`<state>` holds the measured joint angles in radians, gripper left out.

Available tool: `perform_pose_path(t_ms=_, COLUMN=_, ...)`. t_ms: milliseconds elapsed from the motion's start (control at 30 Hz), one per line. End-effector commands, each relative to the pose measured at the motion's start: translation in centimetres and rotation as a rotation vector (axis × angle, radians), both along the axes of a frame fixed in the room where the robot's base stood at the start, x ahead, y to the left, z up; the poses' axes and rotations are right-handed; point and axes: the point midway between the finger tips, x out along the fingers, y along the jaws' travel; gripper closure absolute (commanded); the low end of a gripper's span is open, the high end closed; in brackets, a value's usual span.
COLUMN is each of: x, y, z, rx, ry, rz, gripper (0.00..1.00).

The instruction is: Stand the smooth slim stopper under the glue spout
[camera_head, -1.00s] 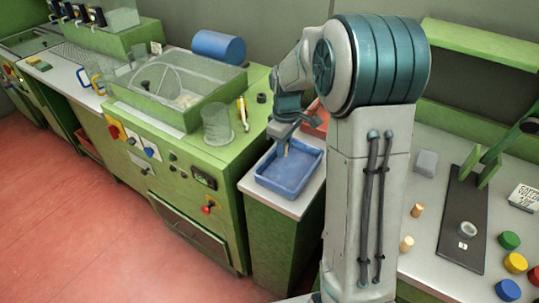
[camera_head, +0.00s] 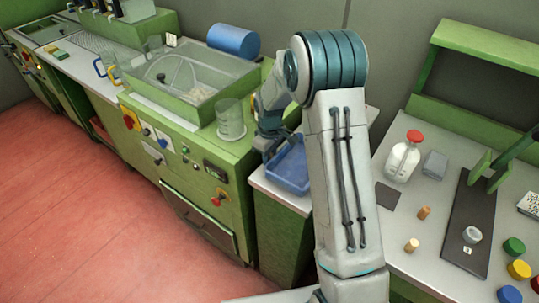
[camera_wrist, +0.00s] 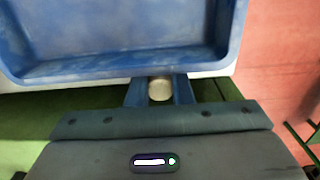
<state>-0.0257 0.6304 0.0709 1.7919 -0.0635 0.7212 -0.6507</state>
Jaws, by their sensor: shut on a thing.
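My gripper (camera_wrist: 160,92) is shut on a pale, round-ended stopper (camera_wrist: 160,88), seen end-on between the fingers in the wrist view. Its length and smoothness cannot be judged. The gripper is beside the near edge of the blue tray (camera_wrist: 130,70); in the head view the tray (camera_head: 289,181) is partly hidden by my arm, and the fingertips are not clear. Two other stoppers stand on the right bench, a tan one (camera_head: 424,213) and a paler one (camera_head: 411,245). A dark base plate (camera_head: 463,215) with a green stand (camera_head: 482,167) is to their right; I cannot make out a spout.
A white bottle with a red cap (camera_head: 402,160), a grey block (camera_head: 434,164) and a dark mat (camera_head: 388,197) are on the right bench. A small grey cup (camera_head: 471,234) sits on the base plate. Coloured discs (camera_head: 514,247) lie at the right. A green machine (camera_head: 190,150) stands left.

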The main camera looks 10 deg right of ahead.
Motion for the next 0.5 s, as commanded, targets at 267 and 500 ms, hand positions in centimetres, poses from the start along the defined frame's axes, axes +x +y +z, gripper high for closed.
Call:
perform_pose_path(t_ms=267, x=-0.01, y=0.01, z=-0.42, rx=0.0, ry=0.0, rz=0.0, gripper=1.0)
perform_pose_path(t_ms=500, x=-0.01, y=0.01, z=-0.27, rx=0.0, ry=0.0, rz=0.001, gripper=0.58)
